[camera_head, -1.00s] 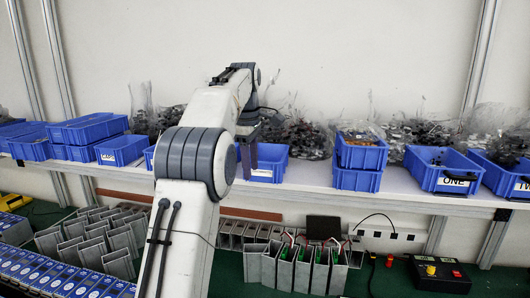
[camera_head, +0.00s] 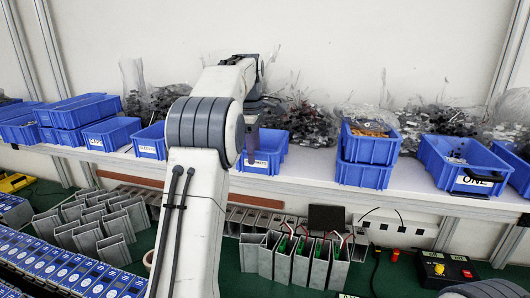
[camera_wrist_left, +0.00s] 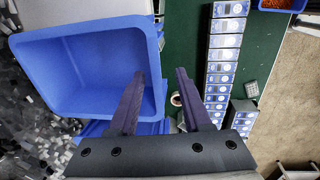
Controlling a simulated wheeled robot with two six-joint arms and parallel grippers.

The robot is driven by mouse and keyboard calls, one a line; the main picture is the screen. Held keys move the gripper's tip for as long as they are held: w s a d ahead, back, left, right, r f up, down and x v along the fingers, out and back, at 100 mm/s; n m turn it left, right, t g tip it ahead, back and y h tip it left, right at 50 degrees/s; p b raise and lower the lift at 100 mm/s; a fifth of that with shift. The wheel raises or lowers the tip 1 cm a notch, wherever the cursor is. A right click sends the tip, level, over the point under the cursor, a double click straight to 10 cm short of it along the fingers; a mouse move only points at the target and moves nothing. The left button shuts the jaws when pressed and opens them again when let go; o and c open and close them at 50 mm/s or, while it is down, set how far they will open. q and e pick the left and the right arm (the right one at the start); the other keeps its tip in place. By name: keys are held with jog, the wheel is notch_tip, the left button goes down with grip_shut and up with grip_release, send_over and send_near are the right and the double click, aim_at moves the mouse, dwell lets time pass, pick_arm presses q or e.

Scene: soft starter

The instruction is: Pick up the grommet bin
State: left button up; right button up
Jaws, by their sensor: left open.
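My left gripper (camera_head: 251,158) is open at the shelf's front edge, by a blue bin (camera_head: 270,152) with a white front label. The arm and gripper partly hide this bin. In the left wrist view, a blue bin (camera_wrist_left: 75,65) that looks empty lies at the left. The left finger in the picture overlaps the bin's inside. The other finger is outside it, over the green surface, so the bin's near wall appears between the fingers (camera_wrist_left: 160,95). No contact can be made out. The label is too small to read, so I cannot tell whether this is the grommet bin. My right gripper is not in view.
More blue bins stand along the white shelf (camera_head: 310,182): a stacked pair (camera_head: 368,150), a bin marked ONE (camera_head: 465,160), and several at the left. Bags of dark parts lie behind. Metal housings (camera_head: 100,222) and a button box (camera_head: 446,268) sit on the green bench below.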

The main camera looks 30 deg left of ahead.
aim_at(257, 173)
pick_arm(q)
jog(key=f+p, duration=0.1)
jog(key=f, duration=0.1)
jog(key=w+f+p, duration=0.1)
jog(key=f, duration=0.1)
jog(key=shift+w+d+f, duration=0.1)
jog(key=shift+f, duration=0.45)
grip_shut()
jog(key=shift+r, duration=0.1)
dwell(0.9)
